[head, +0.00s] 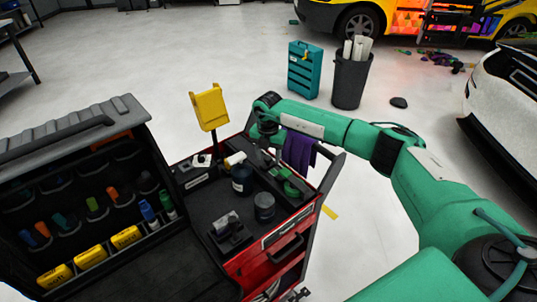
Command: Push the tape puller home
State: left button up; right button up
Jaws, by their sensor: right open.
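My right arm (330,124) reaches in from the right, and its wrist bends down over the back right of the red tool cart (290,240). The right gripper (268,158) points down there; its fingers are small and dark, and it is open with nothing clearly held. Close by, a green tool (290,186) lies on the cart's right side. A small grey and black device (228,226) sits in a dark stand near the cart's front. I cannot tell which item is the tape puller. My left gripper is not in view.
A dark jar (242,180) and a dark can (264,206) stand on the cart. A yellow sign (209,107) rises at its back. A purple cloth (299,151) hangs on its right. An open toolbox (75,230) with bottles fills the left.

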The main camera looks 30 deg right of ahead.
aim_at(268, 159)
jog(key=shift+w+d+r, duration=0.1)
jog(key=shift+w+r, duration=0.05)
jog(key=shift+r, duration=0.1)
pick_arm(q)
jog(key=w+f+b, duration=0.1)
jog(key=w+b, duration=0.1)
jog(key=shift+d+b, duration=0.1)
jog(key=shift+b, duration=0.2)
pick_arm(e)
notch_tip(268, 159, up, 14)
jog(key=shift+s+f, duration=0.25)
